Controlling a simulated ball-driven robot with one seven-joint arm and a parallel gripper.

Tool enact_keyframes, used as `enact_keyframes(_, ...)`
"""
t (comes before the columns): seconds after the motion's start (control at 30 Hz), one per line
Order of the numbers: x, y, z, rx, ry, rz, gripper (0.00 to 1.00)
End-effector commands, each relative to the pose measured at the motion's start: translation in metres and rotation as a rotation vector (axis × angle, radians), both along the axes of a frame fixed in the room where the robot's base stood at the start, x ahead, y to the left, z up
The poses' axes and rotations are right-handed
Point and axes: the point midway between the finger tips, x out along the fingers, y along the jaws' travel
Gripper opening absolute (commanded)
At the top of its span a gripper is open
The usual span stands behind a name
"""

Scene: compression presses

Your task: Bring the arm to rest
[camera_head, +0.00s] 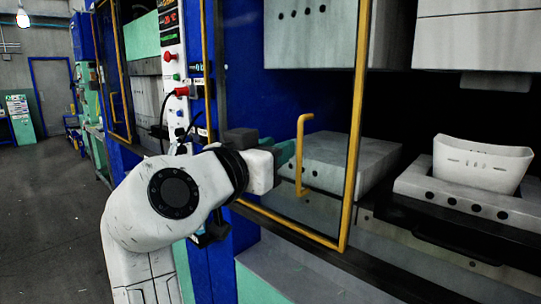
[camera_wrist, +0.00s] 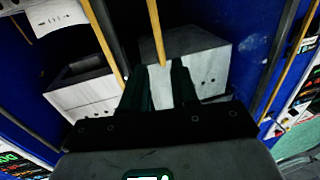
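My white arm reaches in from the lower left in the head view, bent at its elbow. My gripper (camera_head: 286,153) is beside the yellow door handle (camera_head: 302,150), with its dark green fingers pointing at it. In the wrist view the two fingers of my gripper (camera_wrist: 161,78) stand apart, and nothing is held between them. A yellow bar (camera_wrist: 155,30) comes down close to the gap between the fingertips. Whether the fingers touch the handle I cannot tell.
A yellow-framed press door (camera_head: 357,120) stands in front of my gripper. Behind it is a grey press block (camera_head: 335,158). A white moulded part (camera_head: 482,163) sits on a lower press block at the right. A control panel (camera_head: 172,70) is behind my arm. Open floor (camera_head: 50,220) lies at the left.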

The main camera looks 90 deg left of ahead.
Motion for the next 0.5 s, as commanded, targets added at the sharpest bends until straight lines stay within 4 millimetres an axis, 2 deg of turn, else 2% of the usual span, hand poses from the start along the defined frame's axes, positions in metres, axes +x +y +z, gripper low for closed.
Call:
enact_keyframes(0.13, -0.0037, -0.0074, -0.0001, 0.0, 0.001, -0.001, 0.29)
enact_keyframes(0.5, -0.0041, -0.008, 0.0001, 0.0, 0.001, 0.0, 0.29)
